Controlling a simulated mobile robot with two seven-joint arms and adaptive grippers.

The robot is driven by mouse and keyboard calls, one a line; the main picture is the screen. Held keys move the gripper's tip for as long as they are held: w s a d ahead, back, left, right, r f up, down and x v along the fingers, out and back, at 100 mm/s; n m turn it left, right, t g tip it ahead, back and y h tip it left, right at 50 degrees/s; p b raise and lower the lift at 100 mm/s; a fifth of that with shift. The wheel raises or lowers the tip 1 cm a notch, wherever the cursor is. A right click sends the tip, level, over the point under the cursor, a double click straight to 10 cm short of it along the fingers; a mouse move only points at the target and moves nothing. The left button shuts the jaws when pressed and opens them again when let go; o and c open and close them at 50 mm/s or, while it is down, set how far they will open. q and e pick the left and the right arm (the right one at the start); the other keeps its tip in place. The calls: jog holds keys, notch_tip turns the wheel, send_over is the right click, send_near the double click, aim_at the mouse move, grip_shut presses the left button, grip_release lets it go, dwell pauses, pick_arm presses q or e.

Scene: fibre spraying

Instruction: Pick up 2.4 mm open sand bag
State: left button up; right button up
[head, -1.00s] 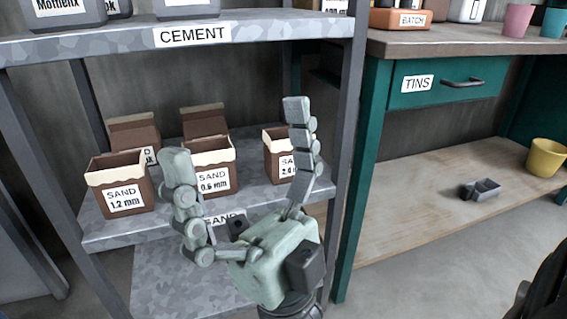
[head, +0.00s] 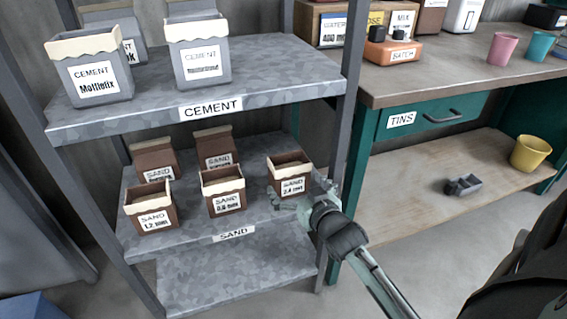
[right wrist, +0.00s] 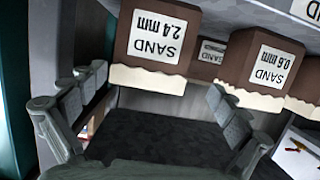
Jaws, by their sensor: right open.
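The open 2.4 mm sand bag (head: 290,180) is brown with a cream rim and stands at the right end of the front row on the sand shelf (head: 185,236). My right gripper (head: 296,203) is at the shelf's front right, low beside this bag, and partly hidden by its own wrist. In the right wrist view, the 2.4 mm bag (right wrist: 158,42) appears upside down, ahead of the open, empty fingers (right wrist: 158,90). I see no grip on the bag; whether a finger touches it I cannot tell. My left gripper is not in view.
Open 0.6 mm (head: 225,198) and 1.2 mm (head: 152,216) sand bags stand to the left. Closed sand bags (head: 214,150) stand behind. The cement shelf (head: 140,118) is above. A rack post (head: 345,140) and a green workbench (head: 375,150) are to the right.

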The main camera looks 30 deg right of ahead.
aim_at(293, 176)
jog(key=shift+w+d+f, duration=0.3)
jog(key=shift+d+f, duration=0.15)
jog(key=shift+d, duration=0.15)
jog(key=x, duration=0.6)
jog(key=shift+w+d+f, duration=0.1)
jog(key=shift+w+d, duration=0.1)
jog(key=shift+w, duration=0.15)
jog(key=c, duration=1.6)
jog(key=shift+c, duration=0.5)
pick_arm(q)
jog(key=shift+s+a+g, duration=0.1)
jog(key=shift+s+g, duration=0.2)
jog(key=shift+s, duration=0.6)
pick_arm(e)
jog(key=shift+r, duration=0.25)
